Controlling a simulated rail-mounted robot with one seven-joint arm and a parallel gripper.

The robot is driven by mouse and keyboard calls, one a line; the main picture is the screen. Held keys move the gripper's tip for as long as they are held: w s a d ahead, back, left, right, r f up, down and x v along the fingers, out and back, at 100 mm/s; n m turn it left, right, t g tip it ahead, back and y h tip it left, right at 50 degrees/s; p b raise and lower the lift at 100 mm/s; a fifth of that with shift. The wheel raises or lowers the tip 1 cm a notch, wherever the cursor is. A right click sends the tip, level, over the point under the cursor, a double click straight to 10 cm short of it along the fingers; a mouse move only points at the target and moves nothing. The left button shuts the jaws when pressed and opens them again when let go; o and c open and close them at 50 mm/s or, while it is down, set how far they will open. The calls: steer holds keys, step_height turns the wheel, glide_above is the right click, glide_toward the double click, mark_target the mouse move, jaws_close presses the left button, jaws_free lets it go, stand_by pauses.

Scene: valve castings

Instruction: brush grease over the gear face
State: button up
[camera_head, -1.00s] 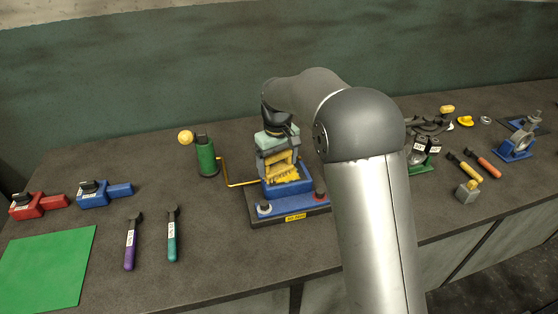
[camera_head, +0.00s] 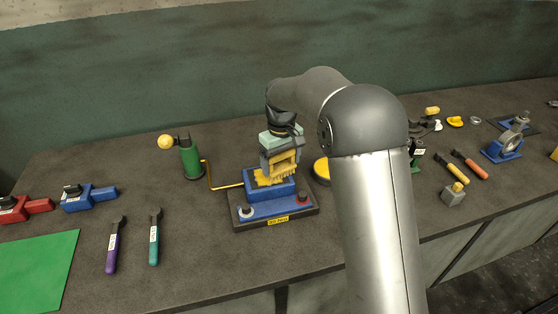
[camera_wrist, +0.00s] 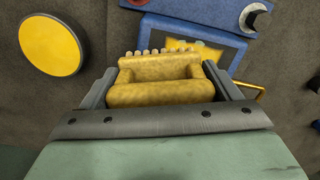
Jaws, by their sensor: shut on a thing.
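My gripper (camera_head: 280,162) is shut on a yellow block-shaped tool (camera_head: 283,158), which also fills the space between the fingers in the wrist view (camera_wrist: 160,82). A row of pale knobs shows along its far edge there. It is over a blue box (camera_head: 270,191) on a dark base. Jagged yellow material (camera_head: 272,177) shows at the box's top, and I cannot tell if tool and box touch. In the wrist view the box (camera_wrist: 160,32) has a grey recess with yellow-orange inside. I cannot identify the gear face for certain.
A yellow disc (camera_head: 321,170) lies right of the base. Purple (camera_head: 112,247) and teal (camera_head: 154,238) handled tools and a green mat (camera_head: 38,270) lie at front left. My arm hides part of the bench.

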step_height(320, 180, up, 4)
steer(key=shift+s+f+p, duration=0.1)
steer(key=shift+p, duration=0.9)
steer(key=shift+r+p, duration=1.7)
steer(key=shift+r, duration=0.55)
